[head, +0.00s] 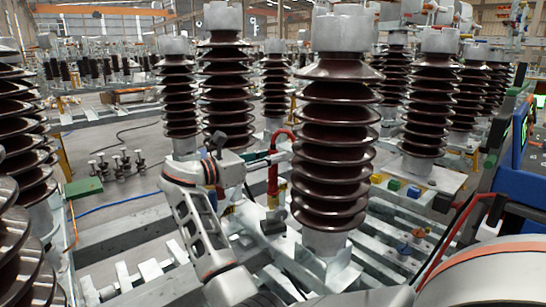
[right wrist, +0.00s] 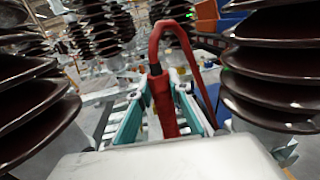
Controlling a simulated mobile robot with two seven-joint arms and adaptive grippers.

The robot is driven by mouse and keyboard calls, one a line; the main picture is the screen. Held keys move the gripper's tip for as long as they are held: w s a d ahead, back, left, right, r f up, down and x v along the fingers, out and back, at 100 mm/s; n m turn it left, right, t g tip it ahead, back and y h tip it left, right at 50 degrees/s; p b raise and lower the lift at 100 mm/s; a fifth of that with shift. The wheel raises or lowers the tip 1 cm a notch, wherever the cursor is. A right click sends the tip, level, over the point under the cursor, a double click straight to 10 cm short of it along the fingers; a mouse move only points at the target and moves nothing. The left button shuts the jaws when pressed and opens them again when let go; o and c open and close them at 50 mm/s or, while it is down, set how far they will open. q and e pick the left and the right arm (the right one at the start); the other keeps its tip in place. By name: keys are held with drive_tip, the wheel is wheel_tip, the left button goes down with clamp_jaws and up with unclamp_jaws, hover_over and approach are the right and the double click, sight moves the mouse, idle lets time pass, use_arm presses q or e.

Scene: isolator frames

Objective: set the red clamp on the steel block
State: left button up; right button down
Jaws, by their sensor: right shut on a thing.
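The red clamp (head: 273,178) is upright in the middle of the head view, beside the big brown insulator, with a red cable looping from its top. In the right wrist view the clamp (right wrist: 164,103) stands between the teal fingers. My right gripper (head: 268,157) is shut on it; its fingers also show in the wrist view (right wrist: 158,98). A grey block (head: 272,224) lies on the frame below the clamp; I cannot tell whether it is the steel block. Whether the clamp's lower end touches anything is unclear. My left gripper is not in view.
A large brown insulator (head: 333,130) stands close right of the clamp, and another (head: 224,90) stands behind it to the left. Pale frame rails (head: 110,240) run below with gaps between them. A green block (head: 83,187) lies at the left. Blue equipment (head: 522,185) stands at the right.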

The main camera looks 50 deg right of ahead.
sight(269, 171)
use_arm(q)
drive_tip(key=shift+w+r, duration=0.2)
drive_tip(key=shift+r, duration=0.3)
use_arm(e)
drive_tip(key=shift+r, duration=0.15)
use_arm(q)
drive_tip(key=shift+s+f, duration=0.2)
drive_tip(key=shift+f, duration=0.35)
use_arm(e)
drive_tip(key=shift+f, duration=2.15)
drive_tip(key=c, duration=1.8)
unclamp_jaws()
drive_tip(key=shift+f, duration=0.1)
wheel_tip(269, 171, up, 10)
drive_tip(key=shift+r, duration=0.1)
